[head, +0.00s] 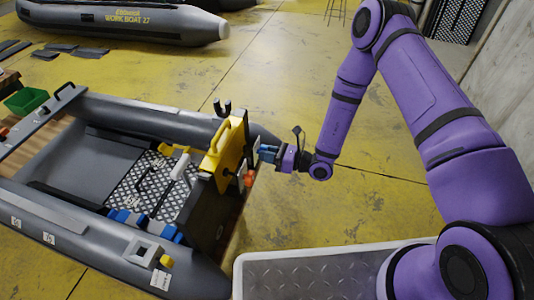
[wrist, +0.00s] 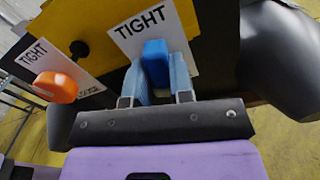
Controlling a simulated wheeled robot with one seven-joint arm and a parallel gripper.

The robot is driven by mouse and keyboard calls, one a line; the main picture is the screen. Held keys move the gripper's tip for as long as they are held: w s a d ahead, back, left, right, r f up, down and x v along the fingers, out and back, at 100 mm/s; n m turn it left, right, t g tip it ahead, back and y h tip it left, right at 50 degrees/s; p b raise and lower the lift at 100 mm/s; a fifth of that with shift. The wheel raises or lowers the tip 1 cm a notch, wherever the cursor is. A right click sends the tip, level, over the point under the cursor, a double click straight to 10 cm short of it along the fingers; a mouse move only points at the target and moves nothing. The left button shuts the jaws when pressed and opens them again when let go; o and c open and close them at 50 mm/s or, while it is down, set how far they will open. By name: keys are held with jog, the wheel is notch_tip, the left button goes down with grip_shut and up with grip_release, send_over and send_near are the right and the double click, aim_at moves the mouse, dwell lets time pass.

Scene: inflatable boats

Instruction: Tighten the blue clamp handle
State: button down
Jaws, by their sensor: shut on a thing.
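The blue clamp handle (wrist: 156,58) stands near the middle of the wrist view, in front of a white label reading TIGHT. It points about straight up toward that word. My gripper (wrist: 160,78) has its two light-blue fingers on either side of the handle, shut on it. In the head view my gripper (head: 266,153) reaches in from the right to the outer face of the boat's end board. The handle is hidden there by the fingers.
An orange handle (wrist: 55,87) sits to the left on its own TIGHT label; it also shows in the head view (head: 249,178). A yellow plate (head: 224,154) tops the end board of the grey boat (head: 200,268).

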dwell(0.4)
jog(key=m, duration=0.7)
jog(key=shift+m, duration=0.4)
jog(key=m, duration=0.7)
jog(key=shift+m, duration=0.3)
